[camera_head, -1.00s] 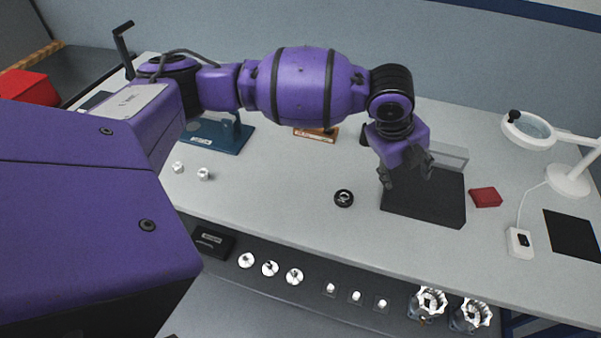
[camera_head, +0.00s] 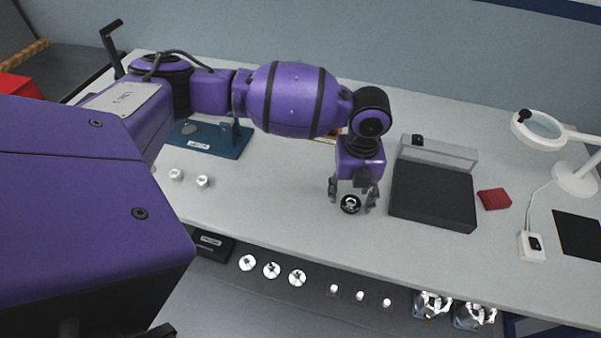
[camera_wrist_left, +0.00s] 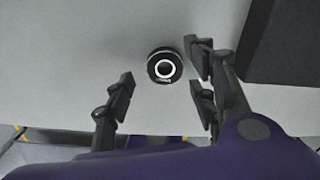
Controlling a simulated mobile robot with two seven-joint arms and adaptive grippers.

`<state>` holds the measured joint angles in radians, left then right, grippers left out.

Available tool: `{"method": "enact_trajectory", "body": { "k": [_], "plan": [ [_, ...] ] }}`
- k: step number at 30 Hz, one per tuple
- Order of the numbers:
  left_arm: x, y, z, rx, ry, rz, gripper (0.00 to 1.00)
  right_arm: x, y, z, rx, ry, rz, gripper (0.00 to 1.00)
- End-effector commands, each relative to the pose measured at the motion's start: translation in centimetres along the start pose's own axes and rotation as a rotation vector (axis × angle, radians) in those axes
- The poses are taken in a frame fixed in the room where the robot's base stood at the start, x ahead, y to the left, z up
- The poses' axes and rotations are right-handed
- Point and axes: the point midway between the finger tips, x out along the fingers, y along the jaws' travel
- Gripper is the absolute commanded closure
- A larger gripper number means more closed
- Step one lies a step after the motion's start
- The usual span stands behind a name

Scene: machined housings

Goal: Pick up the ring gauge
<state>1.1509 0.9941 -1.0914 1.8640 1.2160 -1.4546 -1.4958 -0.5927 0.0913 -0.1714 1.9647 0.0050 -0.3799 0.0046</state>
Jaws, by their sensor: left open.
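The ring gauge (camera_head: 350,204) is a small black ring with a pale inner ring around its hole. It lies flat on the grey bench. My left gripper (camera_head: 352,205) is open, with its fingers pointing down on either side of the ring gauge in the head view. In the left wrist view the ring gauge (camera_wrist_left: 164,67) is a little beyond the gap between the spread fingers of the left gripper (camera_wrist_left: 163,88), nearer the right-hand fingers. Nothing is held. My right gripper is not in view.
A black tray-like block (camera_head: 433,195) with a clear raised back stands just right of the gripper. A red block (camera_head: 494,199) and a magnifier lamp (camera_head: 540,130) are further right. Two small white parts (camera_head: 203,181) lie left. The bench around the ring is clear.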

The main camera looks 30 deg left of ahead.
Motion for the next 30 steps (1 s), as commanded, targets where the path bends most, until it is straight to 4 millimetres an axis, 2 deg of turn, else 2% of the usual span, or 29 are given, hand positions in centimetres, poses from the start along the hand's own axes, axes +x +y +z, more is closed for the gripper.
{"method": "enact_trajectory", "body": {
  "k": [4, 11, 22, 30],
  "plan": [
    [1.9, 0.0, 0.0, 0.000, 0.000, 0.000, 0.49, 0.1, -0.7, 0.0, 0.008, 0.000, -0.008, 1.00],
    [2.1, 0.0, 0.0, 0.000, -0.001, -0.001, 0.50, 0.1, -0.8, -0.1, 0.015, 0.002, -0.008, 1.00],
    [2.0, -0.1, 0.1, 0.000, -0.003, -0.002, 0.98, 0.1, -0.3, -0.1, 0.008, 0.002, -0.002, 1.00],
    [1.8, -0.1, 0.1, 0.001, -0.004, -0.004, 0.98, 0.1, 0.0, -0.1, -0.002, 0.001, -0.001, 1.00]
  ]
}}
